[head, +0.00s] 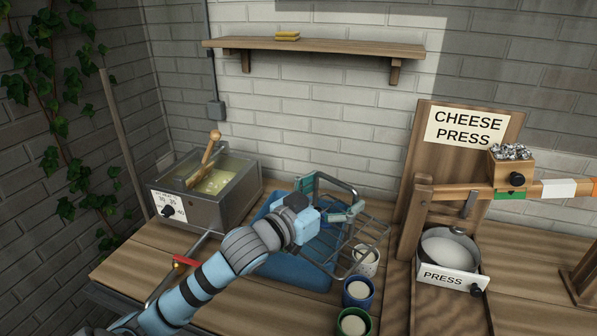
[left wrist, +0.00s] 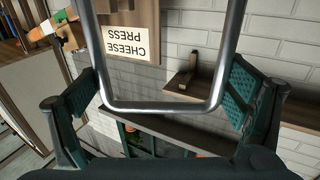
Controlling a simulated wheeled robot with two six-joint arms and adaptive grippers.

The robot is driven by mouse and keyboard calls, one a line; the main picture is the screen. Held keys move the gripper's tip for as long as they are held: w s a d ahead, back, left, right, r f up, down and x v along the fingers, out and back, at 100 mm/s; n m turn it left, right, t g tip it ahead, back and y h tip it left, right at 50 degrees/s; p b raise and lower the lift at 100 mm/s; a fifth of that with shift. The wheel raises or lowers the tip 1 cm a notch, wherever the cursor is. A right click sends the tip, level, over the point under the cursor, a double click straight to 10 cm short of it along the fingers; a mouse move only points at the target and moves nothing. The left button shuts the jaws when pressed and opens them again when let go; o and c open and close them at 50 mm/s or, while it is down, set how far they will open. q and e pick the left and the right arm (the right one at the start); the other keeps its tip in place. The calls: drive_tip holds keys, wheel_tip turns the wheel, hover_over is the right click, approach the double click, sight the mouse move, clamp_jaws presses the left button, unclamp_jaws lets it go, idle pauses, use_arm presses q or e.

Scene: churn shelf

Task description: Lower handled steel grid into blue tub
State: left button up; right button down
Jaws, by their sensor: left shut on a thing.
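The steel grid (head: 372,229) is a wire frame with a tall looped handle. Its handle (head: 337,182) also shows large in the left wrist view (left wrist: 160,108), between my finger pads. My left gripper (head: 328,199) is shut on that handle; its fingers show in the left wrist view (left wrist: 160,92). The blue tub (head: 290,270) stands on the bench under my left gripper and forearm, which hide much of it. The grid hangs over the tub's right side and reaches past it toward the cups. I cannot tell whether any part is below the rim. My right gripper is not in view.
A steel vat (head: 222,205) stands left of the tub. White (head: 368,262), blue (head: 358,291) and green (head: 353,322) cups stand close to the tub's right. The cheese press (head: 410,225) with a pot (head: 448,250) is farther right. A wall shelf (head: 320,47) hangs above.

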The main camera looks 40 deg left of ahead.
use_arm(q)
drive_tip(key=w+a+n+y, duration=0.1)
drive_tip(key=a, duration=0.1)
drive_tip(key=w+a+y, duration=0.1)
drive_tip(key=a, duration=0.1)
drive_tip(key=w+a+n+y, duration=0.1)
drive_tip(key=a+y, duration=0.1)
drive_tip(key=a, duration=0.1)
drive_tip(key=shift+w+r+n, duration=0.1)
drive_tip(key=shift+w+n, duration=0.2)
drive_tip(key=shift+w, duration=0.1)
drive_tip(key=a+f+n+y+b, duration=0.2)
drive_tip(key=a+f+y+b, duration=0.1)
drive_tip(key=a+f, duration=0.3)
wheel_tip(320, 180, down, 3)
drive_tip(key=shift+w+r+g+y+b, duration=0.1)
drive_tip(key=shift+w+g+y+b, duration=0.3)
drive_tip(key=shift+b, duration=0.5)
